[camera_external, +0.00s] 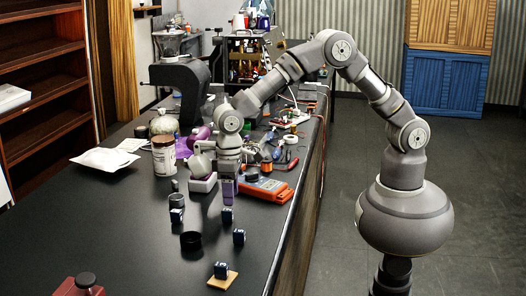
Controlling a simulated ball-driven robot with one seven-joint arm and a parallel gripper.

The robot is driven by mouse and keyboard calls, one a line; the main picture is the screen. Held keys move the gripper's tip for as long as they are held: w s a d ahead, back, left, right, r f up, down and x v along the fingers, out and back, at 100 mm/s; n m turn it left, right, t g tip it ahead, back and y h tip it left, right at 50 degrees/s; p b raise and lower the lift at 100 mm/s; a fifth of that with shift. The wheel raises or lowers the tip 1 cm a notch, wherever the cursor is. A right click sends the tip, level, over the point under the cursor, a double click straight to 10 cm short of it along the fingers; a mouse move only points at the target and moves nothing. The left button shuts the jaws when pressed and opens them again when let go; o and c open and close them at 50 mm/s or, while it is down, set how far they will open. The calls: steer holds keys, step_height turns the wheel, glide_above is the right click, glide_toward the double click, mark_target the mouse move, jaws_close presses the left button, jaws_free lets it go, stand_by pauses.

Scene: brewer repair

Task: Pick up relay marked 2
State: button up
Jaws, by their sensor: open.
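Several small dark blue relays with pale markings show on the black bench. One relay (227,216) is right below my gripper. Another relay (239,237) stands a little nearer the camera. A third relay (221,270) sits on a small tan board. A further relay (177,215) is to the left, by a dark round part. The markings are too small to read, so I cannot tell which is marked 2. My gripper (228,200) points down with purple fingers, open, just above the first relay. I cannot tell whether the fingers are around it.
An orange and grey meter (263,191) lies right of my gripper. A brown-and-white jar (164,156) and a black brewer (183,82) stand behind. A red container (80,285) is at the front left.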

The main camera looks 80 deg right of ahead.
mark_target(231, 210)
steer(key=f, duration=0.1)
steer(key=f+b, duration=0.1)
steer(key=f, duration=0.2)
steer(key=shift+a+f+b, duration=0.3)
steer(key=shift+f+b, duration=0.05)
steer(key=shift+b, duration=0.05)
steer(key=shift+r, duration=0.1)
jaws_close()
steer(key=shift+r, duration=0.15)
